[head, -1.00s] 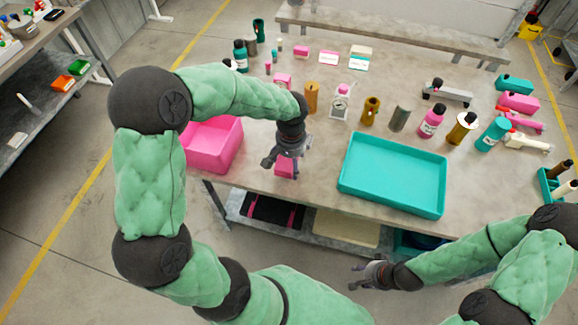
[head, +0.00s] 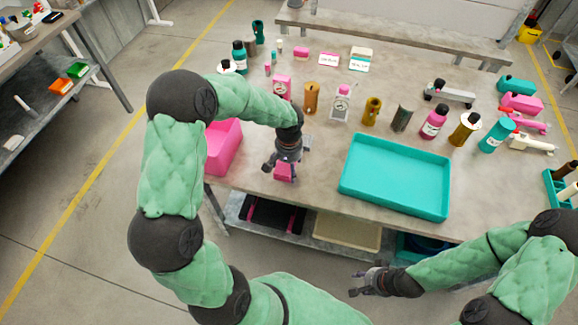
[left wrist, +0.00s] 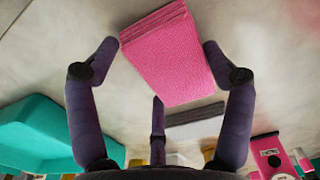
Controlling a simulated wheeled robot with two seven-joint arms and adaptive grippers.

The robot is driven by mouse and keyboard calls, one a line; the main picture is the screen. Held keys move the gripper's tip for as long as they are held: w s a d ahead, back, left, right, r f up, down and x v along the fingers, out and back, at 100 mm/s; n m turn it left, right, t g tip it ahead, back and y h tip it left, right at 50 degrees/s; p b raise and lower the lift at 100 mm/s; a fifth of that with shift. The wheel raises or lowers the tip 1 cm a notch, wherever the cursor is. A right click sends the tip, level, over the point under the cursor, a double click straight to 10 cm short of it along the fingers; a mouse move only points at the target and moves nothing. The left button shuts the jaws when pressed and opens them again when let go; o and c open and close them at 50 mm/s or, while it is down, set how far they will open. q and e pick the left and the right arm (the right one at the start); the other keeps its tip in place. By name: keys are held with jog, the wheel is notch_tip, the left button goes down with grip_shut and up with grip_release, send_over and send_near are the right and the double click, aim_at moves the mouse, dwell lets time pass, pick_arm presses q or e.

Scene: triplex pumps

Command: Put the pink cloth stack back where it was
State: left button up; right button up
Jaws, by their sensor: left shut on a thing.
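The pink cloth stack (head: 284,172) is near the front edge of the grey table, left of the teal tray. My left gripper (head: 284,164) points down over it and is shut on it. In the left wrist view the pink stack (left wrist: 168,52) lies between two dark fingers, its layered edge showing at the top, with a third finger below it. I cannot tell whether the stack touches the table. My right gripper (head: 362,284) is in front of the table, empty, with its fingers spread.
A teal tray (head: 349,172) lies right of my left gripper, and a pink bin (head: 223,148) lies left. Several bottles and cylinders stand behind. A flat grey piece (left wrist: 195,122) shows near the stack. Labelled stacks (head: 361,59) lie at the back.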

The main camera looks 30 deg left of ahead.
aim_at(289, 166)
pick_arm(q)
jog(key=shift+f, duration=0.15)
jog(key=o, duration=0.9)
jog(key=shift+r, duration=0.35)
notch_tip(289, 166, up, 12)
jog(key=p, duration=0.3)
jog(key=shift+f, duration=0.15)
